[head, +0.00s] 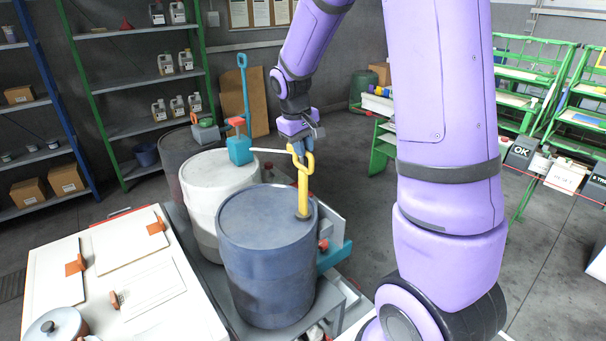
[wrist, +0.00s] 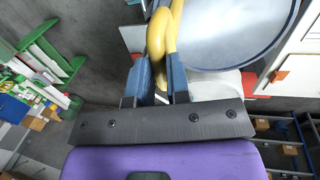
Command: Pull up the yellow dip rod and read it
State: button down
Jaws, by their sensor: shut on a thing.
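The yellow dip rod (head: 303,190) stands upright at the right rim of the blue-grey drum (head: 265,255), with a looped handle at its top. My gripper (head: 303,152) is above the drum's right edge, with its fingers at the rod's handle. In the wrist view my gripper (wrist: 157,85) has its two blue fingers on either side of the yellow handle (wrist: 158,40), shut on it. The drum's lid (wrist: 225,30) shows behind the handle. The rod's lower end is hidden in the drum. I see no readable marks on the rod.
A white cabinet (head: 150,275) with orange handles is at the left front. Shelves with jugs (head: 165,64) line the back. Open floor (head: 540,260) lies at the right.

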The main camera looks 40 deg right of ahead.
notch_tip(320, 180, up, 14)
jog(key=shift+r, duration=0.25)
jog(key=c, duration=1.1)
grip_release()
notch_tip(320, 180, up, 11)
jog(key=a, duration=0.2)
jog(key=shift+f, duration=0.2)
jog(key=shift+a, duration=0.1)
jog(key=s+a+f+t, duration=0.1)
jog(key=s+a+f, duration=0.2)
jog(key=s, duration=0.5)
jog(key=s+a+f+t+y, duration=0.1)
jog(key=s+a+f+t, duration=0.1)
jog(key=s, duration=0.7)
jog(key=s+a+f+t+y, duration=0.1)
jog(key=s+a+f, duration=0.3)
jog(key=s, duration=0.5)
jog(key=shift+a+t, duration=0.7)
